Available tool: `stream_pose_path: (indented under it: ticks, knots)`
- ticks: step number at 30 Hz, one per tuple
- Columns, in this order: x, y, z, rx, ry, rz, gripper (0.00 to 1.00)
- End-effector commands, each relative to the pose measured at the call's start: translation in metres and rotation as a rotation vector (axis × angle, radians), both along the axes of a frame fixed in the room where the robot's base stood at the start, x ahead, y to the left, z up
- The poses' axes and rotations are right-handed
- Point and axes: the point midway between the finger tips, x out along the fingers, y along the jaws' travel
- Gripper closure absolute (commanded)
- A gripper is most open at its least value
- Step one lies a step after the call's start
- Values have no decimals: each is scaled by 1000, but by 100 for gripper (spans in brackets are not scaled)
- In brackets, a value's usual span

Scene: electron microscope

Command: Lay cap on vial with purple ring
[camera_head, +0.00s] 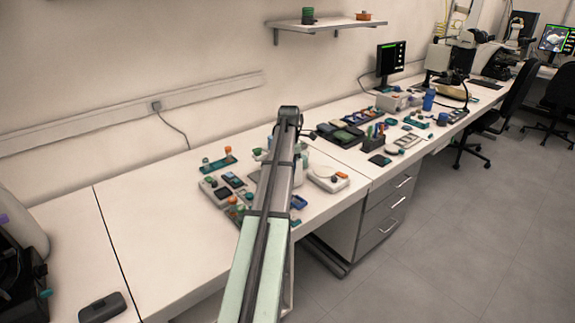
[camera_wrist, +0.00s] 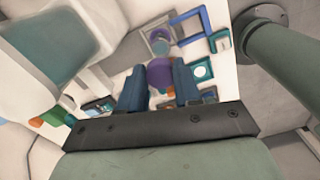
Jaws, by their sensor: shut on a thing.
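My gripper (camera_wrist: 160,85) shows in the wrist view with its two blue fingers on either side of a round purple cap (camera_wrist: 160,73), and is shut on it. Just beyond the cap, a small blurred round thing with a purplish tint (camera_wrist: 160,44) stands in a grey square frame; it may be the vial with the purple ring, but I cannot tell for certain. The cap appears apart from it in the picture; the height between them cannot be read. In the head view my arm hides the gripper, the cap and the spot under them.
A blue square frame (camera_wrist: 191,27) and a teal holder with a white disc (camera_wrist: 201,71) lie close to the fingers.

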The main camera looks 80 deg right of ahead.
Motion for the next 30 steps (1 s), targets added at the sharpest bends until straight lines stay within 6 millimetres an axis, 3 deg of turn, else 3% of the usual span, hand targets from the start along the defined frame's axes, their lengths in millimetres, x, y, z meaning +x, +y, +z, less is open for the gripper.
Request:
stream_pose_path:
  ticks: [16, 30]
  knots:
    - [0, 0, -43, 1, 0, 0, 95]
    - [0, 0, -50, 0, 0, 0, 95]
